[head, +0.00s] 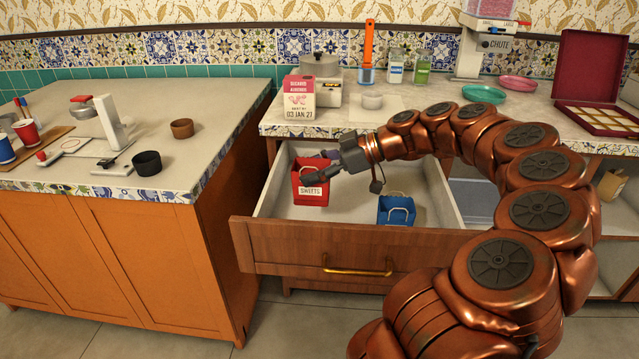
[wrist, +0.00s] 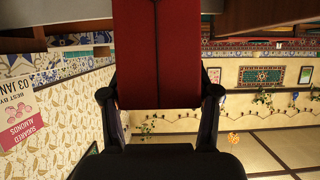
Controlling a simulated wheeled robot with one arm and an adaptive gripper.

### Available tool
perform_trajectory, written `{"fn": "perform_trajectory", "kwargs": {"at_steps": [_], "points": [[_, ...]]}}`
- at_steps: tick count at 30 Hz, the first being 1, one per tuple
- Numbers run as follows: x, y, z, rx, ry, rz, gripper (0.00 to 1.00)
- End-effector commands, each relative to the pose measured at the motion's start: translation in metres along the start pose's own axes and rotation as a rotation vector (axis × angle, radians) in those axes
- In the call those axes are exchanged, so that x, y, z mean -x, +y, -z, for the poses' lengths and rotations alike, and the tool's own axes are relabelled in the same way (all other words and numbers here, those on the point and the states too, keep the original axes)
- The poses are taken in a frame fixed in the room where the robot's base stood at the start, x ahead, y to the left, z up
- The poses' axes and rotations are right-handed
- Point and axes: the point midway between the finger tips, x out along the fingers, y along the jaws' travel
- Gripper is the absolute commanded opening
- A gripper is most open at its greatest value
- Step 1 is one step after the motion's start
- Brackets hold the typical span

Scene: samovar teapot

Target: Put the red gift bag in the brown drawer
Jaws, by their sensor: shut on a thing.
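The red gift bag (head: 309,188), with a white "SWEETS" label, is upright inside the open brown drawer (head: 290,241), at its left side. My gripper (head: 323,170) reaches in from the right and is shut on the red gift bag near its top. In the wrist view the red gift bag (wrist: 160,45) fills the space between the two dark fingers of my gripper (wrist: 161,95). I cannot tell whether the bag's base touches the drawer floor.
A blue bag (head: 396,211) stands in the drawer's right part. A "sugared almonds" box (head: 299,98) and a scale stand on the counter (head: 280,115) above. An orange cabinet (head: 110,255) flanks the drawer at left. The drawer's front middle floor is clear.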

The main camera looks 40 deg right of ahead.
Motion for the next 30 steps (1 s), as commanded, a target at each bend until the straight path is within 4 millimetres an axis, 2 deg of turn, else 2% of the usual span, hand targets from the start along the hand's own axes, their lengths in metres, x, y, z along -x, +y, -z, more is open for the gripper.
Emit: {"fn": "perform_trajectory", "kwargs": {"at_steps": [8, 17, 30], "points": [[0.012, 0.005, -0.007, 0.001, 0.0, -0.004, 0.36], [-0.004, 0.004, -0.036, -0.002, 0.0, 0.0, 0.36], [-0.006, 0.004, -0.04, 0.001, 0.0, -0.001, 0.36]]}}
